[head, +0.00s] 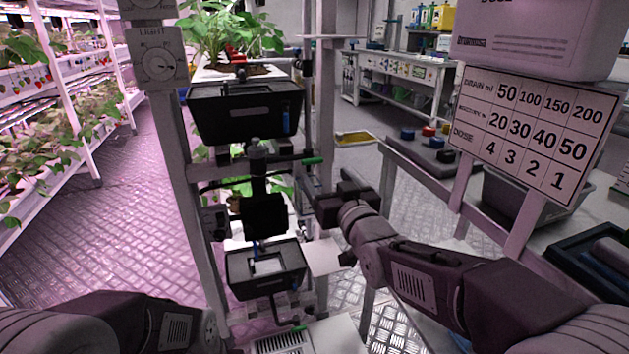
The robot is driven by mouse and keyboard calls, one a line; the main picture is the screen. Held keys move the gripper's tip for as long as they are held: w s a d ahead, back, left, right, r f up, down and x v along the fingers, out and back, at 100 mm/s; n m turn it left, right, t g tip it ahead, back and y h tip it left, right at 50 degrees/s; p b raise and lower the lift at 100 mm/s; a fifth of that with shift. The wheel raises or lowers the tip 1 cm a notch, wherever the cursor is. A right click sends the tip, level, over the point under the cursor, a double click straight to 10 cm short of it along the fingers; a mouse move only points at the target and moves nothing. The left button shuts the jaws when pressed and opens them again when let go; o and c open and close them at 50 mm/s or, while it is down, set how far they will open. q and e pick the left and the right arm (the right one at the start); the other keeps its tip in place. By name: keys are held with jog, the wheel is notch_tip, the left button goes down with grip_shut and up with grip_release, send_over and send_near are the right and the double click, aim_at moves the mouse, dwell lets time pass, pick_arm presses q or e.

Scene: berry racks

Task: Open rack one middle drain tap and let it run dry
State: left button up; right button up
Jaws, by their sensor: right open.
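The rack (181,150) stands in front of me with black troughs at several levels. A tap with a green lever (312,161) shows at the middle level, on the right side of the rack; the lever sticks out roughly level to the right. My right gripper (328,198) is open, just below and right of this lever and apart from it. A black tray (240,285) with a pale thing inside sits lower on the rack. Whether water runs cannot be told. My left arm shows at the lower left, but its gripper is out of view.
A board of numbers (532,130) stands at right under a white canister (540,35). A bench rail (430,178) borders my right arm. Plant shelves (75,75) stand at left, with free floor between.

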aim_at(313, 161)
jog(key=b+x, duration=0.2)
jog(key=x, duration=0.6)
jog(key=shift+w, duration=0.1)
jog(key=shift+w+a, duration=0.15)
jog(key=shift+w, duration=0.3)
jog(key=c, duration=1.4)
